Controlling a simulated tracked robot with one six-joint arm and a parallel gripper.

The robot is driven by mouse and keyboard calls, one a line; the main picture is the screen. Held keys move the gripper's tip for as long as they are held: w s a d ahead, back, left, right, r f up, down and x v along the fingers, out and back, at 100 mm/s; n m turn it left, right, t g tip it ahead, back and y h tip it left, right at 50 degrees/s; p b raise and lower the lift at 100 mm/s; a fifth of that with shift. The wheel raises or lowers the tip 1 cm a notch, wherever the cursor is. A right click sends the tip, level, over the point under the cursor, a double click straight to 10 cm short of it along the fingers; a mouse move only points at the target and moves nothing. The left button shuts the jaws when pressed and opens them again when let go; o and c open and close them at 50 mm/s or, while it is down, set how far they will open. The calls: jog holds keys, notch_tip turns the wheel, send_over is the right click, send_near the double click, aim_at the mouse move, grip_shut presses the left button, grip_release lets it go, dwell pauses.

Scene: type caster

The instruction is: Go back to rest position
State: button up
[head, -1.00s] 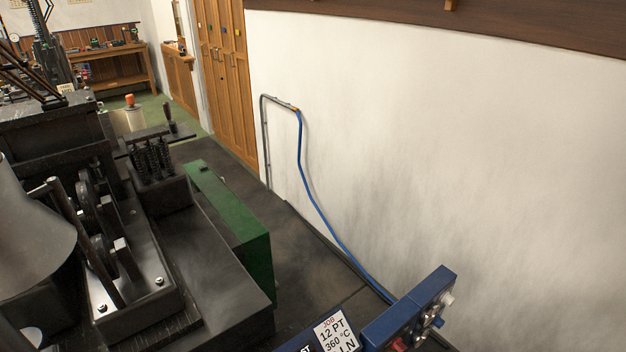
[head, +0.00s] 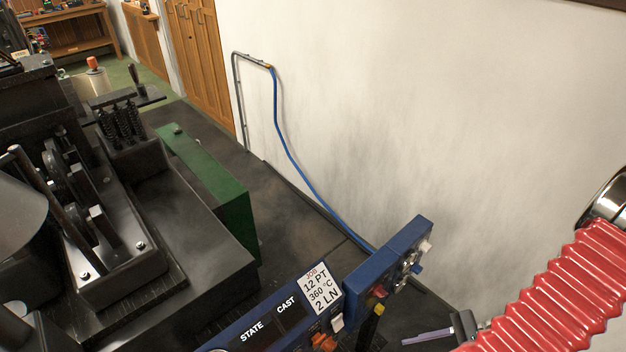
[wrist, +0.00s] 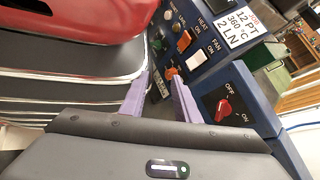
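My gripper (wrist: 160,94) shows in the wrist view with its two purple fingers apart and nothing visible between them. In the head view the gripper (head: 428,337) is low at the right, with one purple finger showing, right of the blue control panel (head: 345,290). The wrist view shows the panel (wrist: 205,75) beyond the fingers, with orange and white switches marked HEAT and FAN and a red OFF/ON knob (wrist: 224,108). I cannot tell whether a finger touches the panel. My red ribbed arm sleeve (head: 560,295) fills the lower right of the head view.
The dark casting machine (head: 190,245) with a green block (head: 215,185) stands at the left. A blue hose (head: 290,155) runs along the white wall down towards the panel. A job card (head: 319,288) reads 12 PT, 360 °C, 2 LN.

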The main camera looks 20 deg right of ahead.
jog(key=w+a+r+n+g+h, duration=0.25)
jog(key=w+r+n+h, duration=0.25)
jog(key=r, duration=0.4)
jog(key=w+a+r+n+g+h, duration=0.25)
jog(key=w+r+n+h, duration=0.2)
jog(key=r, duration=0.45)
jog(key=w+a+r+n+t+h, duration=0.1)
jog(key=w+a+r+n+t, duration=0.2)
jog(key=a+r+n, duration=0.6)
jog(key=a+r+t, duration=0.2)
jog(key=a+r, duration=0.3)
jog(key=a, duration=0.1)
jog(key=shift+a+r+t, duration=0.3)
jog(key=shift+a+r, duration=0.1)
